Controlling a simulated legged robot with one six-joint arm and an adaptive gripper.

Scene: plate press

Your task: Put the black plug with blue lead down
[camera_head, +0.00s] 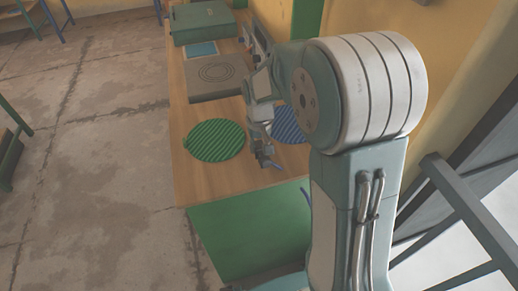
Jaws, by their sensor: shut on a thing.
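My gripper (265,152) hangs over the wooden bench (200,185), between a green striped round mat (214,141) on the left and a blue striped round mat (288,127) on the right. It is shut on the black plug with blue lead; only a small dark and bluish bit (270,163) shows at the fingertips. My arm and gripper hide most of the plug and part of the blue mat. I cannot tell whether the plug touches the bench.
A grey plate with ring marks (215,74) lies behind the mats. A blue panel (200,49) and a green box (203,22) are farther back. Bare wood shows around the green mat.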

